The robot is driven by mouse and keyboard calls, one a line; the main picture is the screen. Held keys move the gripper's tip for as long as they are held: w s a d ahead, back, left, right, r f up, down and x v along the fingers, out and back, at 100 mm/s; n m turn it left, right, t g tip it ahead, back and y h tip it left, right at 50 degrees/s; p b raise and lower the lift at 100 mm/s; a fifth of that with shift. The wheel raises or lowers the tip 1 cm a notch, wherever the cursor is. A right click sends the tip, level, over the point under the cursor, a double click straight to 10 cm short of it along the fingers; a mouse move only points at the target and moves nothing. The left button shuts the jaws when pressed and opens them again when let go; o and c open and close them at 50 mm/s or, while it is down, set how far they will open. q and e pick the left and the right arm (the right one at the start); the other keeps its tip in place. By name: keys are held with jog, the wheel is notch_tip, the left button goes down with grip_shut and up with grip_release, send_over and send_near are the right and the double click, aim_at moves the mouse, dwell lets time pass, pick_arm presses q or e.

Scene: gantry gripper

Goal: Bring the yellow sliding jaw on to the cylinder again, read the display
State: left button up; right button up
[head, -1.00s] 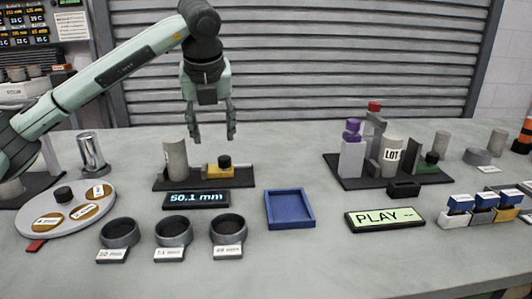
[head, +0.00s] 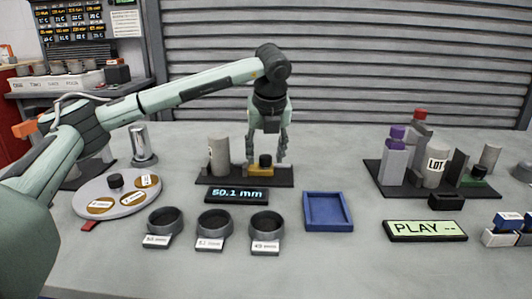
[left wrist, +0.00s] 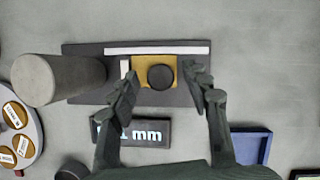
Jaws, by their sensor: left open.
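The yellow sliding jaw (head: 255,171) with its black round knob (head: 265,160) sits on a dark base plate (head: 212,181). The grey cylinder (head: 219,157) stands upright at the left of the plate, with a gap between it and the jaw. The display (head: 236,195) in front reads 50.1 mm. My left gripper (head: 267,160) is open and points down over the jaw. In the left wrist view the fingers (left wrist: 160,78) are on either side of the knob (left wrist: 161,77); contact cannot be told. The cylinder (left wrist: 60,78) is left of them. My right gripper is out of view.
Several dark round cups (head: 214,222) with labels stand in front of the display. A blue tray (head: 328,225) lies to the right, a round plate with gold discs (head: 85,193) to the left. A PLAY panel (head: 424,231) and a second fixture (head: 390,190) are further right.

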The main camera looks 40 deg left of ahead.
aim_at(251, 169)
pick_arm(q)
grip_shut()
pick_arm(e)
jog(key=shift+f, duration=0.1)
pick_arm(q)
jog(key=s+a, duration=0.1)
jog(key=a+b, duration=0.1)
jog(key=a, duration=0.1)
jog(key=shift+s+f, duration=0.15)
jog(key=shift+s, duration=0.25)
jog(key=shift+s+a, duration=0.1)
grip_release()
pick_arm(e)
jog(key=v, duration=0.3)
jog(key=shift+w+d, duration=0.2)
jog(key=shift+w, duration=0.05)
pick_arm(q)
jog(key=v, duration=1.2)
